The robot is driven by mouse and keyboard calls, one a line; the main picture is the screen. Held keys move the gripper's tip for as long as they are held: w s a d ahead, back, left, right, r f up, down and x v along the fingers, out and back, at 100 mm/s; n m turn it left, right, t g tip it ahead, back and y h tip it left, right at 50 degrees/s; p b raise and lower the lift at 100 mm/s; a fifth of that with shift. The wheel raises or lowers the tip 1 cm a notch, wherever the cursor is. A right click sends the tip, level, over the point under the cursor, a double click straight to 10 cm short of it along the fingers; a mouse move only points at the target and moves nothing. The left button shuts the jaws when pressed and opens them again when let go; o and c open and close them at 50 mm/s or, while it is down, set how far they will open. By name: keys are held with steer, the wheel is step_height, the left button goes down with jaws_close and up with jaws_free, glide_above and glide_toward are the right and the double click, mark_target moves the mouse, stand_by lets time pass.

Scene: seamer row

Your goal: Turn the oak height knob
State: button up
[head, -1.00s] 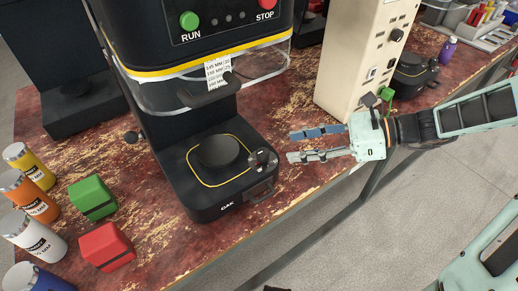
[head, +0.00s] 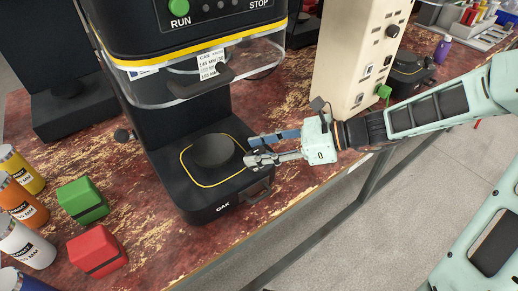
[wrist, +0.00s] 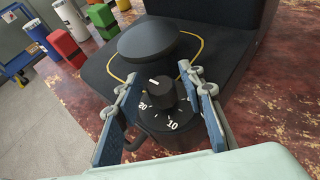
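The oak machine's base (head: 222,207), black and marked OAK, stands on the worn red bench. Its height knob (wrist: 160,92) is a small black knob with a white pointer line, above a dial (wrist: 165,118) with white numbers including 20 and 10. My gripper (head: 248,150) reaches in from the right at the base's front right corner and hides the knob in the head view. In the wrist view my gripper (wrist: 191,80) is open, with one blue-padded finger on each side of the knob. I cannot tell whether either finger touches it.
A round black plate (head: 213,151) sits on the base, just beyond the knob. Green (head: 82,201) and red (head: 97,250) blocks and several cans (head: 24,242) stand to the left. A beige control box (head: 358,60) stands behind my gripper.

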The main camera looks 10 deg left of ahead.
jaws_close()
steer(key=shift+r+p, duration=0.15)
steer(key=shift+p, duration=0.25)
steer(key=shift+r+n+g+p, duration=0.15)
steer(key=shift+n+g+p, duration=0.55)
steer(key=shift+g+p, duration=0.15)
steer(key=n+g+h+p, duration=0.1)
steer(key=n+g+p, duration=0.1)
steer(key=p, duration=0.1)
steer(key=shift+g, duration=0.25)
steer(key=n+g+h+p, duration=0.1)
steer(key=n+g, duration=0.1)
steer(key=shift+n+p, duration=0.3)
steer(key=shift+p, duration=0.1)
steer(key=shift+f+n+g+h+p, duration=0.25)
steer(key=shift+n+g+h+p, duration=0.35)
steer(key=shift+n+g+h, duration=0.7)
steer(key=shift+n, duration=0.3)
steer(key=shift+g, duration=0.3)
